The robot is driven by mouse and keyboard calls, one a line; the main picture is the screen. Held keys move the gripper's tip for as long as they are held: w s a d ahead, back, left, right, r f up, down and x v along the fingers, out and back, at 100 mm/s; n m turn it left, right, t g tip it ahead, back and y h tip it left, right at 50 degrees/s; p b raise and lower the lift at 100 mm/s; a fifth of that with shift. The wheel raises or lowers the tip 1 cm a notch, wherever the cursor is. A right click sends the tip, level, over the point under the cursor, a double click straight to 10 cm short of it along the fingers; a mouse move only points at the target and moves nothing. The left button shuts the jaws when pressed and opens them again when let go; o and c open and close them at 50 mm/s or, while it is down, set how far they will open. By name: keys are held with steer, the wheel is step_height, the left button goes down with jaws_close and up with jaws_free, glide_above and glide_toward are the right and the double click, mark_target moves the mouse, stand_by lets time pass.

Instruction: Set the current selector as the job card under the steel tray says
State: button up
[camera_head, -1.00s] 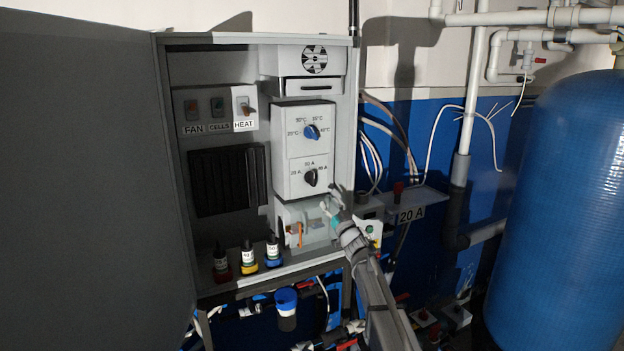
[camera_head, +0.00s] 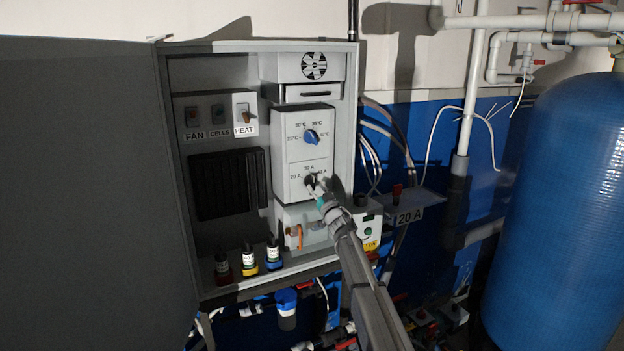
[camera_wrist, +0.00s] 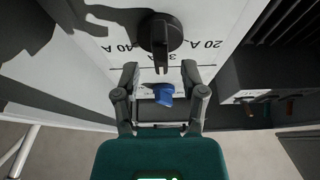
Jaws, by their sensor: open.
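The current selector (camera_head: 310,180) is a black knob on the white panel, marked 20 A, 30 A and 40 A. It shows upside down in the wrist view (camera_wrist: 160,38), its bar lying over the middle mark, 30 A, which it partly hides. My gripper (camera_head: 320,186) is right at the selector, partly covering it. In the wrist view my open gripper (camera_wrist: 160,72) has a finger at either side of the bar's end, with gaps and nothing held.
A blue temperature knob (camera_head: 311,137) sits above the selector. Toggle switches (camera_head: 219,116) labelled FAN, CELLS and HEAT are at its left. Small bottles (camera_head: 248,258) stand on the cabinet's lower ledge. The open door (camera_head: 90,190) fills the left; a blue tank (camera_head: 555,200) stands right.

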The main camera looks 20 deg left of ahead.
mark_target(314, 184)
steer(key=shift+p+x, duration=0.5)
steer(key=shift+x, duration=1.25)
jaws_close()
